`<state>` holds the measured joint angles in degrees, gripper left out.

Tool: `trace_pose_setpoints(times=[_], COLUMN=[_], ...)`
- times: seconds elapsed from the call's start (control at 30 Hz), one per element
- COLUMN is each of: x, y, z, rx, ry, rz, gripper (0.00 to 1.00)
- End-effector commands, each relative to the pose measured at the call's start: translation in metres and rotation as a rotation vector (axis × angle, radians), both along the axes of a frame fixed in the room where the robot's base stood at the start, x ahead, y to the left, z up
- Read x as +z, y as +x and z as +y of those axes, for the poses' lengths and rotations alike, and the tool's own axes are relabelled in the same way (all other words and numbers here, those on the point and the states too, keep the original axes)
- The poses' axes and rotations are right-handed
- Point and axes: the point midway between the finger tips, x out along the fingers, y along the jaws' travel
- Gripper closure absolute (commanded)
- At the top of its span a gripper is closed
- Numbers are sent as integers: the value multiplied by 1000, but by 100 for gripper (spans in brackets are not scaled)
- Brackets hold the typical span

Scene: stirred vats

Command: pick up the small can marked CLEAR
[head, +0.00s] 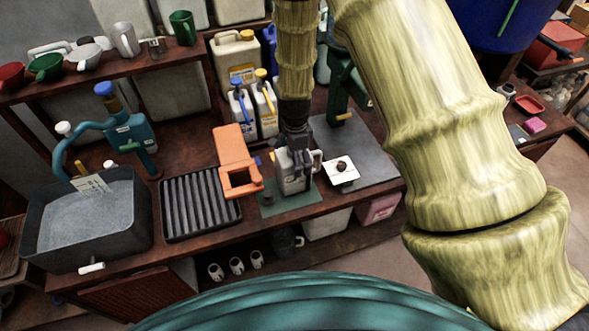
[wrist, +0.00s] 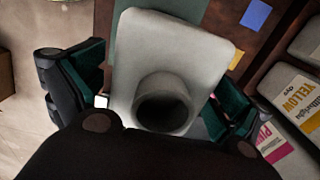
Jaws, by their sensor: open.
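A small pale grey can (head: 291,178) with a handle stands on a green mat (head: 303,200) on the bench. In the wrist view the can (wrist: 165,45) is seen from above, with its round dark-mouthed spout facing me. My gripper (head: 295,148) is above and around the top of the can, pointing down. Its two fingers are apart, one on each side of the can in the wrist view. I cannot tell whether either finger touches it. The can's marking is too small to read in the head view and hidden in the wrist view.
An orange stand (head: 233,150) is close left of the can. A white plate with a dark knob (head: 341,168) is close right. Jugs with blue (head: 241,112) and yellow (head: 265,105) caps stand behind; one wrist-view label reads YELLOW (wrist: 300,97). A black ribbed tray (head: 200,205) lies left.

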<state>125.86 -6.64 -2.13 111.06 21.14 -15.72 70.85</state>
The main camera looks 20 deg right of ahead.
Motion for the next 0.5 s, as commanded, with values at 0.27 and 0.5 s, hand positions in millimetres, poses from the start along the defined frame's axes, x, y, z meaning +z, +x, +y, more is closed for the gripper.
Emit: trace_pose_setpoints(times=[0.27, 0.5], x=[0, 0], y=[0, 0], z=[0, 0], rx=[0, 0], ry=[0, 0], rz=[0, 0], gripper=[35, 64])
